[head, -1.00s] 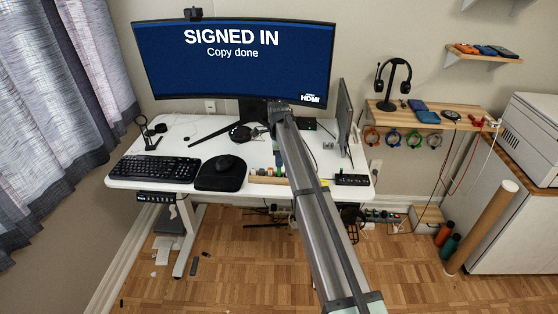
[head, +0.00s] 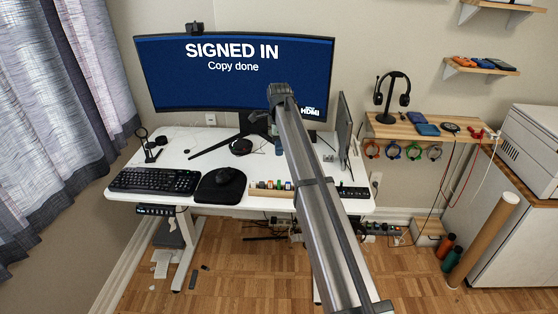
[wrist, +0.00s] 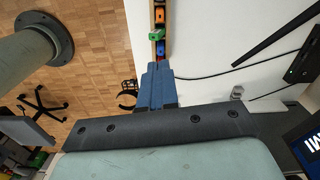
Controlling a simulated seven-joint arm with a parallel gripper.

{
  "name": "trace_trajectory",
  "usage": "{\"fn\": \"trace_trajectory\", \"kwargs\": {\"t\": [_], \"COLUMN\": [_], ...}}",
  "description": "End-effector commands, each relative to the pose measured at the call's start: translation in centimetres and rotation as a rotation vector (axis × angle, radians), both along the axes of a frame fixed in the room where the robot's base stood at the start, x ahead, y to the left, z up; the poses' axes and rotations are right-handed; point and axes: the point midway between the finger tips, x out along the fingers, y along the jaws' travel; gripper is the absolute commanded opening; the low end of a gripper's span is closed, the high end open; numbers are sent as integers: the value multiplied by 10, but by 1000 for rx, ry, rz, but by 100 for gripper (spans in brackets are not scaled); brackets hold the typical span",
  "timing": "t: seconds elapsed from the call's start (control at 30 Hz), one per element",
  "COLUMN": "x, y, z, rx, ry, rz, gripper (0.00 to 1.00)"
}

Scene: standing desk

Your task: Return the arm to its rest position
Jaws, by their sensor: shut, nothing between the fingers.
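My arm (head: 318,200) reaches from the bottom of the head view up over the desk, its far end in front of the lower part of the large monitor. My gripper (wrist: 157,68) shows in the wrist view as blue fingers pressed together, shut and empty. It points down toward the desk's front edge, and its tips appear close to the small box of coloured items in the picture. In the head view only a small blue-grey part of the gripper shows below the arm's end; the arm hides the rest.
A wooden shelf (head: 395,128) with a headphone stand is at right. A cardboard tube (head: 483,240) leans by the cabinet.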

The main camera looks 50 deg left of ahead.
Motion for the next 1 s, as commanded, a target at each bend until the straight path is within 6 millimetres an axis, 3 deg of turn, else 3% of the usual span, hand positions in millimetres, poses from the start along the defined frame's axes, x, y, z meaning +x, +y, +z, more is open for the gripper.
{"fn": "trace_trajectory", "kwargs": {"t": [0.1,0.3,0.73,0.87,1.0], "x": [0,0,0,0,5], "y": [1,1,0,1,9], "z": [22,43,51,50,50], "rx": [2,1,0,5,39], "ry": [-1,-1,0,-4,-34], "rz": [0,0,23,143,380], "gripper": [0,0,0,0,0]}}
